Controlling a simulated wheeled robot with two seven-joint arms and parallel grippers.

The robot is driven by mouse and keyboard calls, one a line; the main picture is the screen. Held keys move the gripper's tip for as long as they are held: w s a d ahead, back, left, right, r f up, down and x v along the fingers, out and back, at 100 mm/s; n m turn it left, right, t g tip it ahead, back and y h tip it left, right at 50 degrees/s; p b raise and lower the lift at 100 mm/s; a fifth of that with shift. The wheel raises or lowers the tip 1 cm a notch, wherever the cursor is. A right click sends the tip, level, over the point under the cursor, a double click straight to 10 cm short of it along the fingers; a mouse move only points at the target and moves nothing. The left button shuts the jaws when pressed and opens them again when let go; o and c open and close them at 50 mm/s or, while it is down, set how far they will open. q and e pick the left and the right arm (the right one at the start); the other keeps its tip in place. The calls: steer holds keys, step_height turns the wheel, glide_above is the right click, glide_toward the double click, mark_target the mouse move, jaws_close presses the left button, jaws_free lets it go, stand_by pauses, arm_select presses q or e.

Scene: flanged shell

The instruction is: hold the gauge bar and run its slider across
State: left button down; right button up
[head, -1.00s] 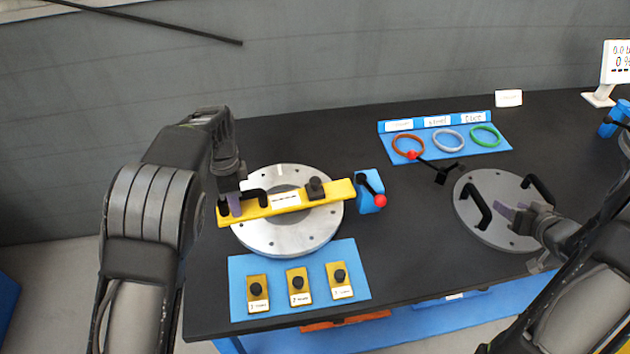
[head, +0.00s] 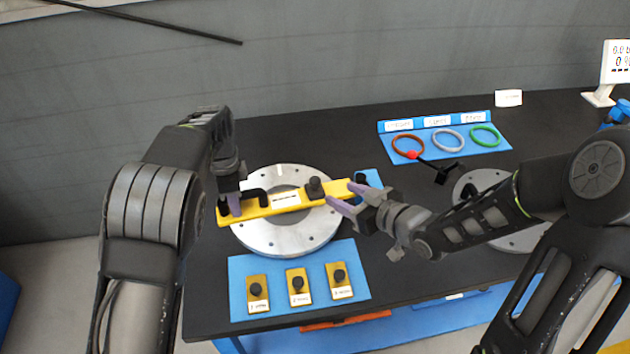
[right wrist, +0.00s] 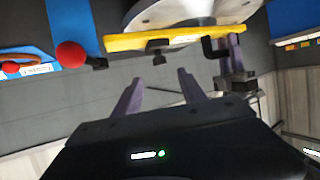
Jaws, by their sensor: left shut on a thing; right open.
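The yellow gauge bar (head: 262,208) lies across the round silver flange (head: 285,240). Its black slider (head: 315,189), with a knob on top, sits on the right half of the bar. My left gripper (head: 232,205) is shut on the bar's left end by the black handle (head: 255,195). My right gripper (head: 345,197) is open and empty, with its purple fingertips just right of the slider, apart from it as far as I can tell. In the right wrist view the bar (right wrist: 185,38) and slider (right wrist: 160,48) show beyond the open fingers (right wrist: 157,88).
A blue mat (head: 240,290) in front holds several small yellow blocks with black knobs. A blue tray (head: 455,158) with brown, grey and green rings stands at the back. A second grey disc (head: 485,180) is partly hidden behind my right arm. A red-balled lever (head: 413,155) is near the tray.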

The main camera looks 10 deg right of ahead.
mark_target(319, 183)
steer(key=x, duration=1.2)
steer(key=shift+c, duration=0.6)
jaws_close()
stand_by(0.6)
